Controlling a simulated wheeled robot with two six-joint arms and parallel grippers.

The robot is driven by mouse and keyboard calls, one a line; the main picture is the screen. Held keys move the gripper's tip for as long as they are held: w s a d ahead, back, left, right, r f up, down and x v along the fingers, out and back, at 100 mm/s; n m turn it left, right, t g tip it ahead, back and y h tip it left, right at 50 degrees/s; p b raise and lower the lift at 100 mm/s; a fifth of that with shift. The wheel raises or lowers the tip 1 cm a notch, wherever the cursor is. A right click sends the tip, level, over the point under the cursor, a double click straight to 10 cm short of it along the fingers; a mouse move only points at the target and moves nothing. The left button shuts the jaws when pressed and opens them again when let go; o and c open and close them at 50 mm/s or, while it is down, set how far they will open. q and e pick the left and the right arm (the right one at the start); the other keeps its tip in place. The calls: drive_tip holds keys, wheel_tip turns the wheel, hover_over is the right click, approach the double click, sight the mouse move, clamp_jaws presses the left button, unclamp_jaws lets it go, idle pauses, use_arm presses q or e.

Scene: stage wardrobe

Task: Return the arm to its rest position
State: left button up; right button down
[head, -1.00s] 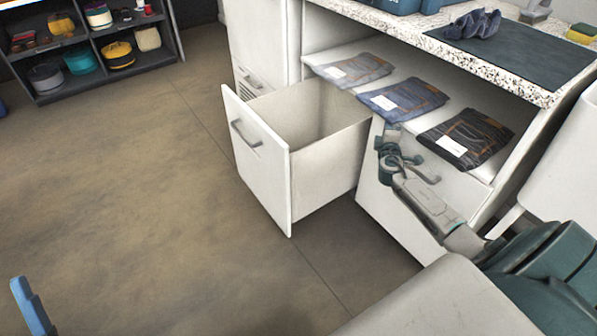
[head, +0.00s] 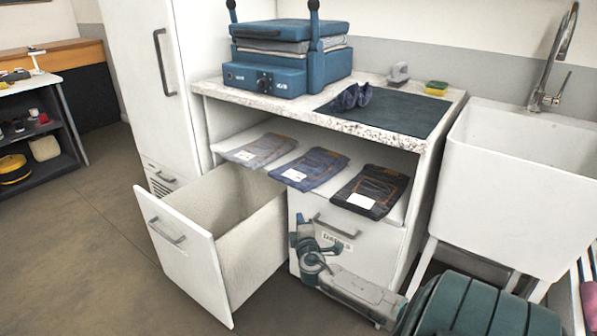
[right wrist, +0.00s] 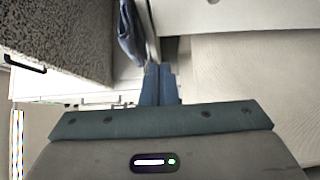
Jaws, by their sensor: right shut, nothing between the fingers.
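My right arm comes in from the lower right of the head view. My right gripper (head: 303,228) is in front of the white lower cabinet, just left of a drawer handle (head: 335,228) and right of the open drawer (head: 180,258). Whether it touches the cabinet front I cannot tell. In the right wrist view its two blue fingers (right wrist: 160,82) are together with nothing between them. My left gripper is not in view.
Folded jeans (head: 258,150), (head: 310,168) and (head: 371,190) lie on the open shelf above. A blue press (head: 285,65) stands on the speckled counter (head: 380,132). A white sink (head: 525,150) is at right. Floor (head: 80,240) at left is clear.

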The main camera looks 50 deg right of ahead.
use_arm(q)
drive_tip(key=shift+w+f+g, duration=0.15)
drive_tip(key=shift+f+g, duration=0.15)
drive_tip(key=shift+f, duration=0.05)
use_arm(e)
drive_tip(key=shift+s+a+f, duration=0.1)
drive_tip(key=shift+s+a, duration=0.2)
drive_tip(key=shift+s, duration=0.05)
